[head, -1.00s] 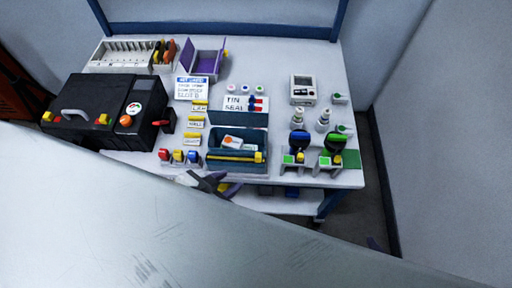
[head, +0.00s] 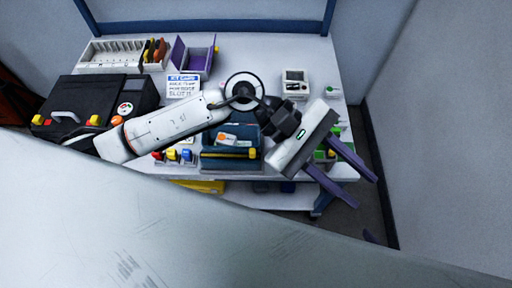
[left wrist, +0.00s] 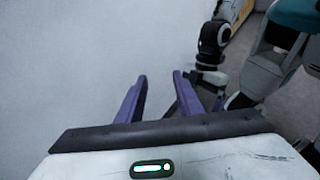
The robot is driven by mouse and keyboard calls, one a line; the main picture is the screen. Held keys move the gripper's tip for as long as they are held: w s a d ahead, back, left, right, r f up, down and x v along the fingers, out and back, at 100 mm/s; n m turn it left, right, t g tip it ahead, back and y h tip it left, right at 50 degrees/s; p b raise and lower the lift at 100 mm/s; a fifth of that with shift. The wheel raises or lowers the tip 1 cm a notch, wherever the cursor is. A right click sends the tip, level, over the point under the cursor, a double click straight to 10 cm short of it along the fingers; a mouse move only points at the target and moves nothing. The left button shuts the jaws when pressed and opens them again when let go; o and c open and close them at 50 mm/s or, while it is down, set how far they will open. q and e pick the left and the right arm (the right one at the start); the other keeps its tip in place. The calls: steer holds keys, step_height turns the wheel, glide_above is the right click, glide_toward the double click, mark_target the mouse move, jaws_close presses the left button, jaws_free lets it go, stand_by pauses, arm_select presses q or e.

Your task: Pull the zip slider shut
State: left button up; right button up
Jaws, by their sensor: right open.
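The blue pouch box (head: 212,162) sits at the front middle of the table in the head view. A yellow piece that looks like the zip slider (head: 252,153) is at the right end of its front. An orange-and-white item (head: 222,139) shows in the box. My left gripper (head: 366,180) is open and empty, raised to the right of the box and apart from it, its purple fingers pointing past the table's front right corner. Its fingers also show apart in the left wrist view (left wrist: 160,85). Only a purple tip of my right gripper (head: 372,240) shows, lower down.
A black case (head: 80,95) stands at the left. A purple open box (head: 195,56) and a white rack (head: 110,52) are at the back. Coloured blocks (head: 172,155) stand left of the box. A small device (head: 296,82) is at the back right. My left arm hides the middle.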

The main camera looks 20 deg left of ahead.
arm_select(q)
steer(key=w+a+f+m+y, duration=0.3)
steer(key=a+f+m+y, duration=0.1)
steer(key=a+f+y, duration=0.15)
steer(key=m+t+y, duration=0.3)
steer(key=m+y, duration=0.1)
steer(key=y, duration=0.3)
glide_above(252, 151)
step_height(252, 151, down, 3)
step_height(252, 151, down, 9)
steer(key=shift+r, duration=0.2)
steer(key=shift+f, duration=0.7)
jaws_close()
